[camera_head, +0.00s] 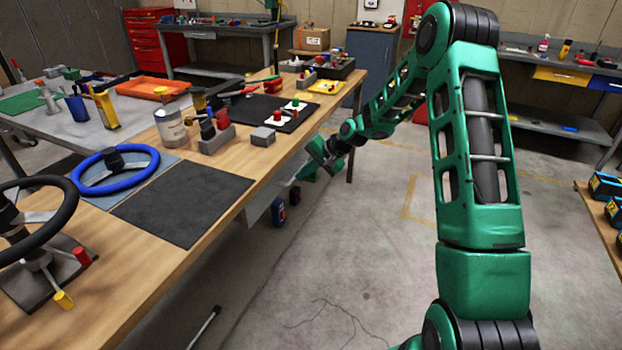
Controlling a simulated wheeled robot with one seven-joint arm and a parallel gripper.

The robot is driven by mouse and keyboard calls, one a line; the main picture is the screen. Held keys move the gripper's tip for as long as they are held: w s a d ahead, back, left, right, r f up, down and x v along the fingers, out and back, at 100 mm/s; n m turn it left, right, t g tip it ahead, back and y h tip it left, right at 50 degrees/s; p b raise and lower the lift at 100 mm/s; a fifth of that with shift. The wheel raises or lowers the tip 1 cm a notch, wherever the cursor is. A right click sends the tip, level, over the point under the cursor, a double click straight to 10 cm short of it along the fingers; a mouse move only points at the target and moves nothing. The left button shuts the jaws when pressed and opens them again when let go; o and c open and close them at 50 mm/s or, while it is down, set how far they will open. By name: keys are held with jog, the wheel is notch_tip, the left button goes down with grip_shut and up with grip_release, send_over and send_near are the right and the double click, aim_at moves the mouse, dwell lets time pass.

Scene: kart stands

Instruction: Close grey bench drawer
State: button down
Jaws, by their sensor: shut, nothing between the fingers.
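My green arm reaches from the right to the front edge of the wooden-topped bench (215,225). My gripper (304,176) is at the end of it, small and low beside that edge, shut with nothing held. A light grey panel (262,206) shows just under the bench top, to the left of my gripper; it looks like part of the grey drawer. The bench top hides most of it, so I cannot tell how far it stands open. I cannot tell whether my gripper touches it.
A blue steering wheel (117,170), a dark mat (185,203) and a grey block (263,137) lie on the bench top. The concrete floor (370,245) in front is clear. Another bench with battery-like boxes (605,186) stands at right.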

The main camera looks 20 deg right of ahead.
jog(key=shift+w+a, duration=0.25)
jog(key=shift+a, duration=0.05)
jog(key=shift+r, duration=0.1)
jog(key=shift+r, duration=0.1)
jog(key=v, duration=1)
jog(key=shift+s+d+r, duration=0.2)
jog(key=shift+s+d, duration=0.05)
jog(key=shift+d, duration=0.1)
